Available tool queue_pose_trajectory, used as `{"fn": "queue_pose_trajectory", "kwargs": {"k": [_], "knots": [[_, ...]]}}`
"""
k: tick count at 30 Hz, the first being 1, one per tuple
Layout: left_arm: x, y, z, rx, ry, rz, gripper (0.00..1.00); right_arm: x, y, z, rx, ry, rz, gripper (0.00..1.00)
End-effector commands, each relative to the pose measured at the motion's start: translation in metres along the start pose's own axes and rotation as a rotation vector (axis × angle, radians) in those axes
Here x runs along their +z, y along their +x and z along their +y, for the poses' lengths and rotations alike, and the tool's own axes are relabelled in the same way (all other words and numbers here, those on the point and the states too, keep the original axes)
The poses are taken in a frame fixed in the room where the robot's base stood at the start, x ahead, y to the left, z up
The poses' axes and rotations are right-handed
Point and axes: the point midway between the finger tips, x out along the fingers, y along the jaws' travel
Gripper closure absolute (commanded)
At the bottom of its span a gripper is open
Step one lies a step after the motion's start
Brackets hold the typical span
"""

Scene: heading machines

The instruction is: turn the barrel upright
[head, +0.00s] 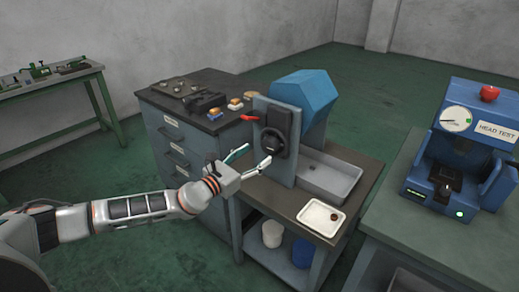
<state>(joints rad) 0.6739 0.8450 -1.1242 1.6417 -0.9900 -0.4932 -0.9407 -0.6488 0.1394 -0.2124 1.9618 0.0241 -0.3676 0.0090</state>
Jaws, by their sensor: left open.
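My left gripper (252,160) is open and empty, with its fingers pointing toward the machine. It is just to the lower left of a black round knob-like part (273,143) on the machine's grey upright plate; I cannot tell whether they touch. I see no barrel that I can name for sure. A white round container (271,233) and a blue one (303,252) stand on the shelf under the machine's table, partly hidden. My right gripper is not in view.
The blue-hooded machine (303,97) has a red lever (249,117). A grey bin (330,177) and a white tray (323,218) are on its table. A drawer cabinet (180,140) stands left, a blue head tester (465,145) right. The green floor at left is clear.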

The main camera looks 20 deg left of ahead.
Motion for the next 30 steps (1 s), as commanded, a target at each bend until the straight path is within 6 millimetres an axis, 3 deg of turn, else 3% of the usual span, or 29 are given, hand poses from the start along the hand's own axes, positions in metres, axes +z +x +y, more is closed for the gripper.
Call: {"fn": "queue_pose_trajectory", "kwargs": {"k": [15,28,30], "knots": [[0.001,0.067,0.000,0.000,0.004,-0.003,0.42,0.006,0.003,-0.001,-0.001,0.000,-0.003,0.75],[0.001,0.077,0.000,0.000,0.001,-0.001,0.42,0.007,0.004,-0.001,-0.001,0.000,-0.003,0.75],[0.001,0.077,0.000,0.000,0.001,-0.001,0.61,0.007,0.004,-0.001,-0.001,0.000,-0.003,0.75]]}}
